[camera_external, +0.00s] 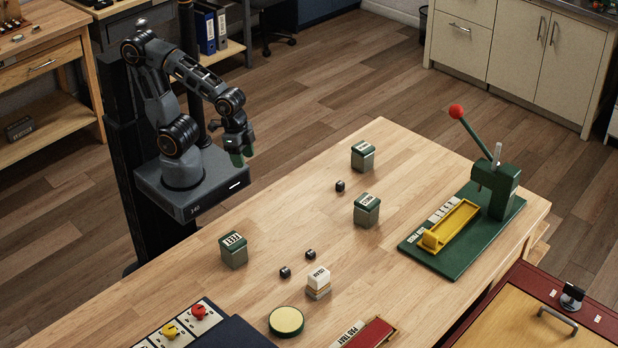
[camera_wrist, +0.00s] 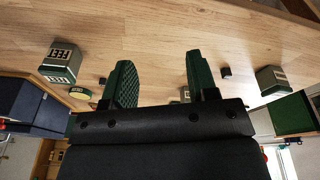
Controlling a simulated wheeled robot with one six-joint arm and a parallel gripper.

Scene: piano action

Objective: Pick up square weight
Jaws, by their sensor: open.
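No label clearly reads as the square weight. Small black cubes lie on the wooden table: one (camera_external: 340,186) near the middle, one (camera_external: 310,254) and another (camera_external: 285,272) nearer the front. A block with a white labelled top (camera_external: 318,279) and a banded lower part stands beside them. In the wrist view a black cube (camera_wrist: 226,72) shows right of the fingers, and another (camera_wrist: 102,80) left of them. My gripper (camera_external: 238,150) hangs above the table's far-left side, apart from everything; its green fingers (camera_wrist: 160,82) are spread and empty.
Green-topped labelled boxes stand on the table (camera_external: 362,155) (camera_external: 366,210) (camera_external: 233,250). A green lever press (camera_external: 497,185) with a yellow tray (camera_external: 452,226) is at right. A round yellow pad (camera_external: 286,321) and red tray (camera_external: 374,335) lie in front. Bare wood lies between.

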